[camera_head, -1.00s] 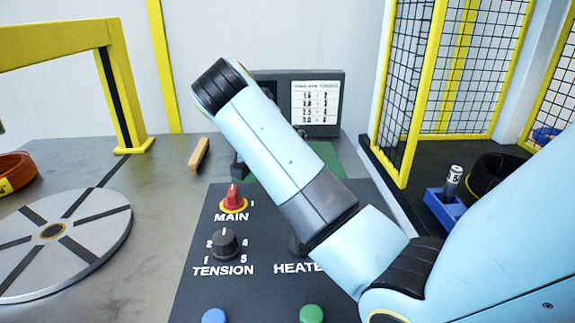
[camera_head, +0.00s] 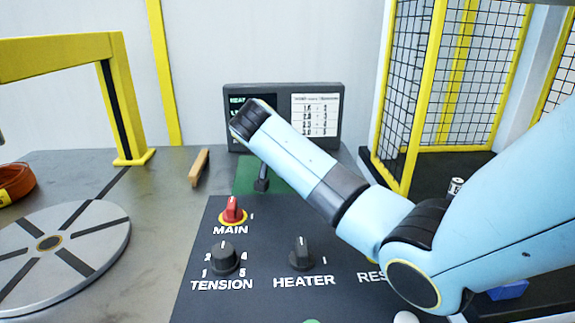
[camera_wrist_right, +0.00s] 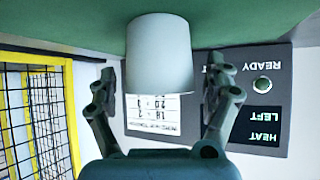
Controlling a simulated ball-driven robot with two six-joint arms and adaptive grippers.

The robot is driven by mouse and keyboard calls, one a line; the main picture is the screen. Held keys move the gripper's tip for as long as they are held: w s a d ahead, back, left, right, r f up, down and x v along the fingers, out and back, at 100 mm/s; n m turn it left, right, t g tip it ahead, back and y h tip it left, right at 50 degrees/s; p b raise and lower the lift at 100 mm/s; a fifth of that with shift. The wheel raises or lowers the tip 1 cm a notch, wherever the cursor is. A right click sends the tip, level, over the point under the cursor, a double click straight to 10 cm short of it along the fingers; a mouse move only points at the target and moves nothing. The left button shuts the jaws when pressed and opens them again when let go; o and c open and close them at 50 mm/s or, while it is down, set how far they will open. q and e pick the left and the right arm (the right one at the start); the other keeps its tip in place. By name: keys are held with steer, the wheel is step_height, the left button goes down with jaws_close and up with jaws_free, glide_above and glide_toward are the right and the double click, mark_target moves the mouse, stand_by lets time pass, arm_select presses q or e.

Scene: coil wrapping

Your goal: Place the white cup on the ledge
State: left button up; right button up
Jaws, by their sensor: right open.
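The white cup (camera_wrist_right: 158,55) shows in the right wrist view, which looks upside down. It appears to stand on a green surface (camera_wrist_right: 60,25). My right gripper (camera_wrist_right: 160,80) is open, with one finger on each side of the cup and gaps between fingers and cup. In the head view my right arm hides the cup. A small dark part beneath the arm, probably of my right gripper, is over the green patch (camera_head: 243,174). My left gripper is not in view. I cannot tell which surface is the ledge.
A display panel (camera_head: 318,100) stands behind the arm. The control board has a red MAIN knob (camera_head: 232,210), a TENSION knob (camera_head: 224,258) and a HEATER knob (camera_head: 301,254). A round slotted plate (camera_head: 105,225) lies at left. A yellow mesh cage (camera_head: 408,110) stands at right.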

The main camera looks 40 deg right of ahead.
steer(key=shift+c, duration=0.4)
steer(key=c, duration=1.2)
steer(key=shift+o, duration=0.2)
steer(key=shift+r, duration=0.15)
steer(key=shift+r, duration=0.3)
steer(key=r, duration=0.3)
steer(key=shift+s+d+r, duration=0.15)
steer(key=shift+s+r, duration=0.1)
steer(key=shift+r, duration=0.15)
steer(key=s+d+r+p, duration=0.25)
steer(key=s+r, duration=0.35)
steer(key=s, duration=0.5)
steer(key=w+a+r+n+t+y, duration=0.2)
steer(key=a+r, duration=0.4)
steer(key=a, duration=0.3)
steer(key=w+a+r+n+t+y, duration=0.2)
steer(key=a+r+n, duration=0.4)
steer(key=a, duration=0.4)
steer(key=w+a+r+n+t+y+b, duration=0.1)
steer(key=w+a+r+n+y, duration=0.3)
steer(key=a, duration=0.6)
steer(key=shift+w+a+r+n+t+y, duration=0.3)
steer(key=shift+r+t+y, duration=0.1)
steer(key=shift+r+y, duration=0.4)
steer(key=shift+r, duration=0.1)
